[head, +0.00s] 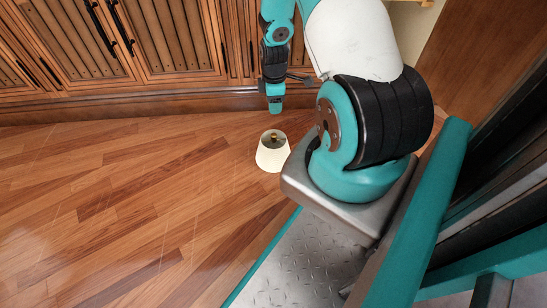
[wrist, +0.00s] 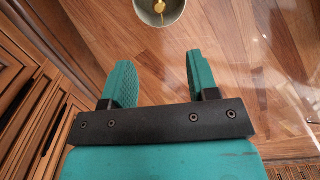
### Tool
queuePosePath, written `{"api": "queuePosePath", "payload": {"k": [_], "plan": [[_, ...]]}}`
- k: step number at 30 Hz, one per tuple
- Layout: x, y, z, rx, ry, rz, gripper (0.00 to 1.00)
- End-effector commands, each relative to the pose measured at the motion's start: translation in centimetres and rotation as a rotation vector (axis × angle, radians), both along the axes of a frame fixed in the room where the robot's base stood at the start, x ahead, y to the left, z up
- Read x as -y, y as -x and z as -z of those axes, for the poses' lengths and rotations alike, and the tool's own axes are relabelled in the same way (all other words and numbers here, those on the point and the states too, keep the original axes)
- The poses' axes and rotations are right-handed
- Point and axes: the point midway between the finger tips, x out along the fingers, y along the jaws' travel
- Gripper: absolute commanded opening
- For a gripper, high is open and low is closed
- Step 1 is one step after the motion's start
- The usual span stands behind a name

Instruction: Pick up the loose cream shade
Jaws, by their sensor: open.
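The cream shade (head: 272,157) stands alone on the wooden floor in the head view, narrow end up, with a brass-coloured fitting in its top opening. In the wrist view the shade (wrist: 143,17) shows at the top edge, partly cut off, with the brass fitting inside it. My gripper (wrist: 158,72) is open, its two teal fingers apart with only floor between them. The shade lies beyond the fingertips in that view, not between them. In the head view my gripper (head: 275,104) hangs above and behind the shade, near the cabinets, apart from it.
Wooden cabinets (head: 150,45) with dark handles line the back, above a wooden plinth (head: 120,106). The cabinets also show at the left of the wrist view (wrist: 25,70). The wooden floor (head: 130,200) left of the shade is clear. My metal deck and teal rail are at the right.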

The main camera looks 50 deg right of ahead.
Motion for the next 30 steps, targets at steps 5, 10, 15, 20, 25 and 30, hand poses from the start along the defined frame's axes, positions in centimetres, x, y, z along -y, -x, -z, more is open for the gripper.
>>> {"api": "queuePosePath", "payload": {"k": [5, 10, 15, 20, 25, 30], "plan": [[0.0, 0.1, 4.3, -0.003, -0.002, -0.002, 0.54], [-0.1, 0.1, 8.2, -0.003, -0.002, -0.001, 0.54], [-0.1, 0.0, 11.0, -0.002, -0.001, -0.001, 0.54], [0.0, 0.0, 11.7, 0.0, 0.0, -0.001, 0.54], [0.0, -0.1, 12.8, -0.001, -0.001, 0.0, 0.54], [0.0, -0.2, 15.2, -0.001, -0.001, 0.0, 0.54]]}}
